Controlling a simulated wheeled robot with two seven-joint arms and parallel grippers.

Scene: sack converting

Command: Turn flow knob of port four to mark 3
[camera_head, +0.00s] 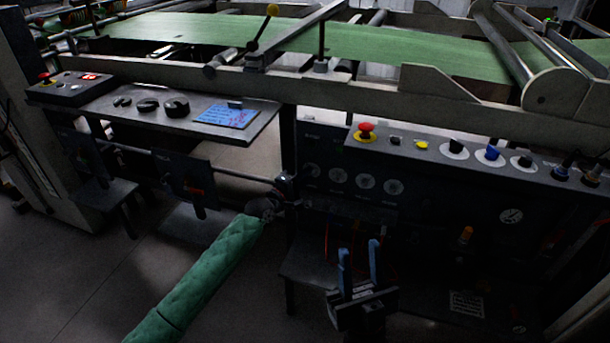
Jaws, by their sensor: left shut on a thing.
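My left arm in its green sleeve reaches in from the bottom left. Its gripper (276,199) is shut on a small dark part by the frame post, at the right end of a horizontal bar; the part is mostly hidden, and I cannot tell whether it is the flow knob of port four. No mark or number can be read there. A row of several round pale dials (365,182) sits on the dark panel just right of this gripper; their labels are too dim to read. My right gripper (359,259) has two blue fingers apart, empty, in front of the lower panel.
A sloping console (470,147) with a red button (366,128), a yellow button and several knobs juts out above the dials. A grey shelf (240,133) with black knobs and a blue label is at upper left. A low grey step (300,270) stands left of my right gripper.

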